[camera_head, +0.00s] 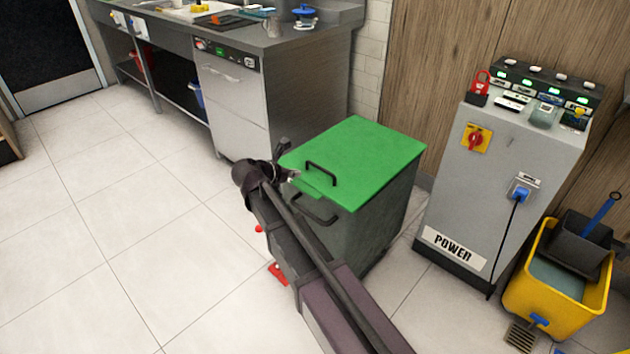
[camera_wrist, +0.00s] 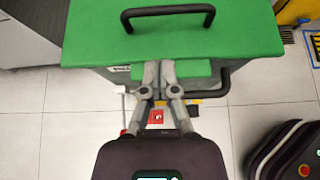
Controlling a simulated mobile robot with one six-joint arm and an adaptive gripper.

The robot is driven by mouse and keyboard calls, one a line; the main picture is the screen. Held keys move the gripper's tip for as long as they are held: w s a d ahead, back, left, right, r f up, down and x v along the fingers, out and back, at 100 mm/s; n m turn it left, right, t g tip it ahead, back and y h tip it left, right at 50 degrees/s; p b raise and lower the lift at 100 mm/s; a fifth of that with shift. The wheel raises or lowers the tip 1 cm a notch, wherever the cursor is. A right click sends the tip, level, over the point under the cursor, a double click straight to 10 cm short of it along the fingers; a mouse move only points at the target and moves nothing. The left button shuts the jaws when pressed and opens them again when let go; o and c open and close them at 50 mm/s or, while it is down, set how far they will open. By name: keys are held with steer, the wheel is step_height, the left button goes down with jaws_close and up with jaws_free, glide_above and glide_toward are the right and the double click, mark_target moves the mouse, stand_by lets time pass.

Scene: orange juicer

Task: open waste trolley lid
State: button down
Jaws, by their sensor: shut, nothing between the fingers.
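The waste trolley (camera_head: 385,215) is a dark grey bin with a flat green lid (camera_head: 365,155), which lies closed on top. A black handle (camera_head: 320,166) stands on the lid near its front edge. A second black bar (camera_head: 313,213) is on the trolley's front, below the lid. My gripper (camera_head: 291,176) is at the lid's front edge. In the wrist view my gripper (camera_wrist: 159,64) is shut and empty, its fingertips at the front edge by a small green tab (camera_wrist: 190,69), below the lid handle (camera_wrist: 168,11). I cannot tell whether the tips touch the lid.
A grey power cabinet (camera_head: 500,165) stands right of the trolley. A yellow mop bucket (camera_head: 555,300) is at the lower right. A steel counter (camera_head: 275,45) stands behind. The tiled floor (camera_head: 130,230) to the left is clear.

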mark_target(314, 178)
steer(key=shift+w+a+f, duration=0.1)
stand_by(0.4)
steer(key=b+x, duration=0.4)
steer(key=x, duration=0.4)
steer(key=shift+w+d+f+b, duration=0.2)
steer(key=shift+w+b, duration=0.05)
steer(key=shift+b, duration=0.05)
steer(key=shift+w+d+f, duration=0.2)
steer(key=shift+w+d, duration=0.1)
steer(key=shift+w, duration=0.1)
steer(key=shift+d, duration=0.3)
steer(key=shift+a+r, duration=0.1)
steer(key=shift+a, duration=0.1)
steer(key=shift+r, duration=0.1)
